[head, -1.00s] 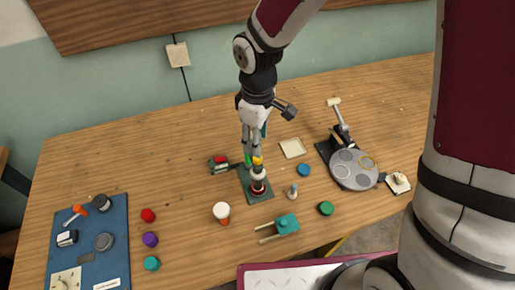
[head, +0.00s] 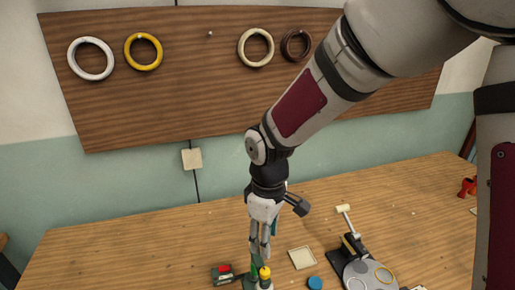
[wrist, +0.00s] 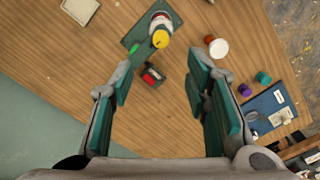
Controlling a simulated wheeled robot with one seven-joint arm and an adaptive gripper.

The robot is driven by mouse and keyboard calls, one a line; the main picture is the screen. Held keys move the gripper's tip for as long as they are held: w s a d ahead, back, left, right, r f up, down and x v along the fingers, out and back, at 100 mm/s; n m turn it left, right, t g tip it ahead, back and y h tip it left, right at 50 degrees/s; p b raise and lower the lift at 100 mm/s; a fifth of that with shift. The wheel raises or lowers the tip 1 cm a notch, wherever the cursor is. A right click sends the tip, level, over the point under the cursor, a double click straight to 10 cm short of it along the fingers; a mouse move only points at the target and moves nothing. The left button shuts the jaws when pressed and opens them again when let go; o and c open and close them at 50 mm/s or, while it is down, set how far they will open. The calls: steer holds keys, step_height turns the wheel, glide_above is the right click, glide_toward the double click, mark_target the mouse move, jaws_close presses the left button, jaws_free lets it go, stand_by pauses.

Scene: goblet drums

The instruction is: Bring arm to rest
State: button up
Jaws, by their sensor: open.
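My gripper (head: 260,252) points down over the table in the head view, just above and beside a yellow-topped stacked piece (head: 265,273). In the wrist view my gripper (wrist: 160,78) is open, with its teal finger pads wide apart and nothing held between them. The yellow-topped piece (wrist: 161,38) stands on a dark green plate (wrist: 133,40) ahead of the fingertips. A small red and black device (wrist: 152,76) lies beside the plate, in line with the gap between the fingers.
The wooden table (head: 120,245) has free room at left. A grey round-plate device (head: 368,274) stands at right, near a pale square (head: 302,258) and a blue cap (head: 315,283). Rings hang on a wooden wall board (head: 200,100). A white-topped jar (wrist: 218,48) stands near the plate.

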steer(key=s+d+r+m+t, duration=0.2)
steer(key=s+d+r+m, duration=0.1)
steer(key=d+r, duration=0.25)
steer(key=s+d+r+m+t, duration=0.1)
steer(key=s+d+r+m, duration=0.15)
steer(key=d+r, duration=0.35)
steer(key=s+d+r+m+t, duration=0.2)
steer(key=s+d+r+m, duration=0.2)
steer(key=s, duration=0.6)
step_height(320, 180, up, 4)
steer(key=m, duration=0.2)
steer(key=shift+d+f+m+t, duration=0.25)
steer(key=shift+d+m+t, duration=0.05)
steer(key=shift+m, duration=0.05)
steer(key=shift+o, duration=0.3)
steer(key=shift+s, duration=0.1)
